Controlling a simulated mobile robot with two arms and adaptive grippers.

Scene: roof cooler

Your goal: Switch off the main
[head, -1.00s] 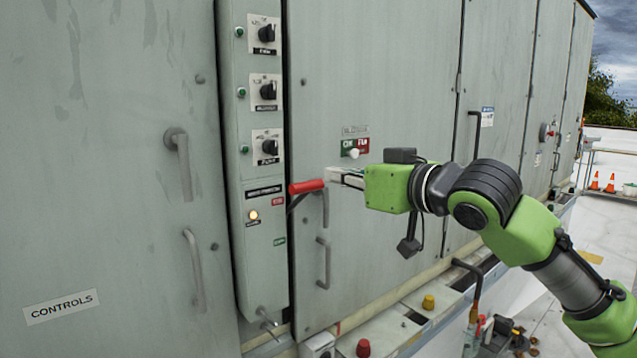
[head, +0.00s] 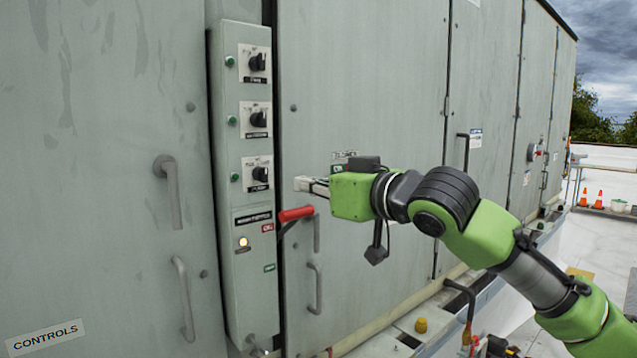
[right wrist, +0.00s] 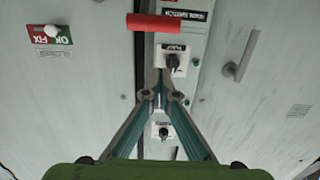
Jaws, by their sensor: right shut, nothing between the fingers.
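The main disconnector lever has a red handle (head: 297,213) on the right side of the narrow grey control box (head: 236,308). The handle is raised, level with the small red label (head: 268,228) and above the green label (head: 269,267). A yellow lamp (head: 243,241) on the box is lit. My right gripper (head: 298,183) is shut and empty, just above the handle and apart from it in the head view. In the right wrist view the closed fingertips (right wrist: 161,76) lie below the red handle (right wrist: 168,24) in the picture. My left gripper is out of view.
Three black rotary switches, the lowest one (head: 260,174) near my fingertips, run up the box. A grey door handle (head: 316,288) is below the lever. A red and green sign (right wrist: 52,35) with a white knob is on the adjacent door. Free air lies before the panels.

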